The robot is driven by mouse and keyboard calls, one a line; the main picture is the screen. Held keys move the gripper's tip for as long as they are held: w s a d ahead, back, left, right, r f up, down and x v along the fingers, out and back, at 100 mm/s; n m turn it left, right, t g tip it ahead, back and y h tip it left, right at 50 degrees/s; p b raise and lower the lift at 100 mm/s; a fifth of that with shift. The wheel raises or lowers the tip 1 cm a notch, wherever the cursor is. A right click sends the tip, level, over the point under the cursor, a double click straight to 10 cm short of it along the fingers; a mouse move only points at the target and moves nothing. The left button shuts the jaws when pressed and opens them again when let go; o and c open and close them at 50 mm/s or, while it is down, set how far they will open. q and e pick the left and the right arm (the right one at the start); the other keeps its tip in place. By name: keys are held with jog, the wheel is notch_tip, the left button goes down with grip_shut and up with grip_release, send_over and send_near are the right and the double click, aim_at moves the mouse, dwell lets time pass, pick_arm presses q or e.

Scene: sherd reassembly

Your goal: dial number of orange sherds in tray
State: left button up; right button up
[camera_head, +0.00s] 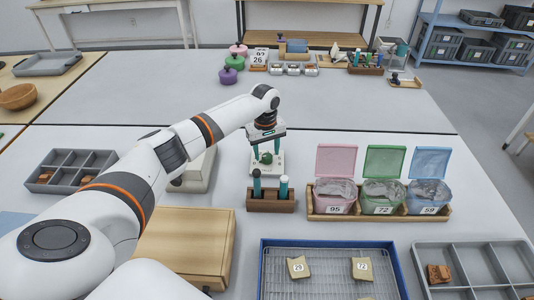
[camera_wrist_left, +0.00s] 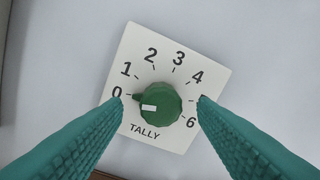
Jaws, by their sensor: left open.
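The tally dial has a green knob (camera_wrist_left: 160,103) on a white plate (camera_wrist_left: 190,65) marked with numbers. The knob's pointed side faces 0. In the head view the green knob (camera_head: 266,158) sits beyond the marker stand. My left gripper (camera_wrist_left: 161,98) is open above the dial, one finger on each side of the knob, apparently not touching it. It also shows in the head view (camera_head: 266,148). A blue tray (camera_head: 263,262) with a wire rack holds tan sherds labelled 20 (camera_head: 298,267) and 72 (camera_head: 362,268). My right gripper is not in view.
A grey compartment tray (camera_head: 478,249) at right holds orange-brown pieces (camera_head: 439,273); another (camera_head: 70,158) stands at left. Lidded bins (camera_head: 335,196) are right of a wooden stand (camera_head: 271,204) with teal-capped markers. A wooden box (camera_head: 185,245) lies beside my left arm.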

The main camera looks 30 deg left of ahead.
pick_arm(q)
jog(key=shift+f, duration=0.8)
jog(key=shift+c, duration=0.5)
